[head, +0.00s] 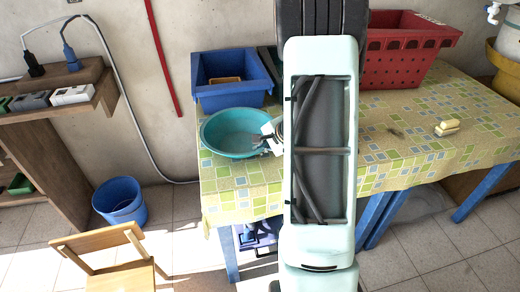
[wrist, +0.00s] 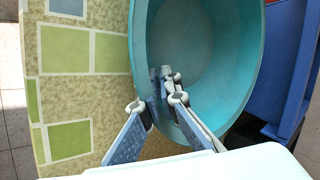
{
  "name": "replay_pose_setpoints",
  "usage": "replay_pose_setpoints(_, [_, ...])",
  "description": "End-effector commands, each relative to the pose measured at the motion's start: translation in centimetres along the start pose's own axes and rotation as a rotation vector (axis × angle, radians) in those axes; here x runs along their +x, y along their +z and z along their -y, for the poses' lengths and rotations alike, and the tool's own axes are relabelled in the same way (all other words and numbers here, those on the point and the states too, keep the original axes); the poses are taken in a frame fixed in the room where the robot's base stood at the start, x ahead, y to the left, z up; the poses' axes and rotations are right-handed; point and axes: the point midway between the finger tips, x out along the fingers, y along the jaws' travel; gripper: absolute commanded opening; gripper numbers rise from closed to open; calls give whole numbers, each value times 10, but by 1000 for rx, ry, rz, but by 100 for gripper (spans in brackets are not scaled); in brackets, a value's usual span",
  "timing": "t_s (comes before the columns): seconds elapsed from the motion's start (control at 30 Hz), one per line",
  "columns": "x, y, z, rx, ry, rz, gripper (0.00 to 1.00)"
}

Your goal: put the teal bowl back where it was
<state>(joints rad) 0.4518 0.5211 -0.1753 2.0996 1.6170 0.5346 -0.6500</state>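The teal bowl (head: 233,131) is at the left end of the cloth-covered table (head: 235,187), in front of the blue crate. It looks roughly upright and empty. Its left side reaches the table's left edge; I cannot tell whether its base touches the cloth. My gripper (head: 272,138) is at the bowl's right rim in the head view, partly hidden by my arm. In the wrist view, my gripper (wrist: 157,101) has one finger inside the bowl (wrist: 205,50) and one outside, with the bowl's wall pinched between them.
The blue crate (head: 232,94) stands just behind the bowl, with a dark crate partly hidden beside it. A red crate (head: 405,62) stands right of my arm. Yellowish blocks (head: 447,127) lie on the right cloth. A blue bucket (head: 120,203) and wooden chair (head: 103,242) are on the floor left.

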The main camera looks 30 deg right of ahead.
Motion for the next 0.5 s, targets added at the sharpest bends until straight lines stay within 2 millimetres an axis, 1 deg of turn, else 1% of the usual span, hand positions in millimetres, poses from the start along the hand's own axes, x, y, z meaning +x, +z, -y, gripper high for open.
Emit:
replay_pose_setpoints(0.3, [3, 0, -2, -2, -1, 0, 0])
replay_pose_setpoints(0.33, [2, 0, -1, -2, 0, 0, 6])
replay_pose_setpoints(0.4, [1, 0, -1, -1, 0, 0, 14])
replay_pose_setpoints(0.47, [1, 0, -1, -1, 0, 0, 20])
replay_pose_setpoints(0.5, [1, 0, -1, -1, 0, 0, 22])
